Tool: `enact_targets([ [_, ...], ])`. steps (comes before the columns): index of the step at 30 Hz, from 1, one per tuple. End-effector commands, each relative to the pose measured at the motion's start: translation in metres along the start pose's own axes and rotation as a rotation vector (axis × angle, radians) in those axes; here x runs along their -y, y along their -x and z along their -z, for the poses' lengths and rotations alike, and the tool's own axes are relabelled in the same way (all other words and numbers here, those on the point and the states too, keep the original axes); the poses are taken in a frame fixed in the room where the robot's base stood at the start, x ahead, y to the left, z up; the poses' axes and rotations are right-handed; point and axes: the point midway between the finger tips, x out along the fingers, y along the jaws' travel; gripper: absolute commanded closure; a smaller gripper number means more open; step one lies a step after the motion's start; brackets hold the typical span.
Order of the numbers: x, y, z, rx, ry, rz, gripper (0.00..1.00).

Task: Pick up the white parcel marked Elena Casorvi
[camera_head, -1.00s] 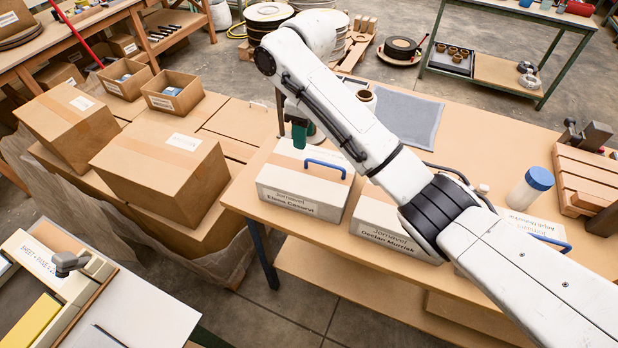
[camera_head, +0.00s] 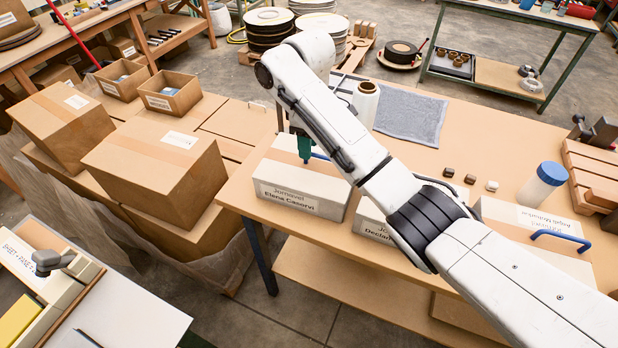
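The white parcel marked Elena Casorvi (camera_head: 301,199) sits on the left end of the wooden table. A blue handle (camera_head: 319,156) is on its top, partly hidden by my arm. My gripper (camera_head: 304,150) points down at the handle's left end, with a green finger showing. My arm hides the rest of it, so I cannot tell whether it is open, or whether it touches the handle. A second white parcel (camera_head: 372,228), its label starting "Declan", stands to the right, mostly covered by my arm. A third, labelled Anjali Mohankar (camera_head: 541,221), stands further right with a blue handle.
The table (camera_head: 500,147) also holds a grey mat (camera_head: 412,117), a white roll (camera_head: 366,103), small blocks (camera_head: 470,179) and a blue-capped jar (camera_head: 541,187). Brown cartons (camera_head: 155,170) stand to the left. A clamp (camera_head: 600,135) is at the right edge.

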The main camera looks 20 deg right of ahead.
Motion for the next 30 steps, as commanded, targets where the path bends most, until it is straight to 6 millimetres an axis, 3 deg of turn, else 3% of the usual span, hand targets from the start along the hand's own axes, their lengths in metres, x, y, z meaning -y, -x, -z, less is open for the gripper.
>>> enact_targets([
  [6, -0.001, -0.021, -0.002, 0.001, -0.002, 0.000, 0.62],
  [14, -0.001, -0.024, -0.001, 0.000, -0.001, -0.001, 0.62],
  [26, -0.001, -0.024, -0.001, 0.000, -0.001, -0.001, 0.99],
  [30, -0.001, -0.024, -0.001, 0.000, -0.001, -0.001, 1.00],
])
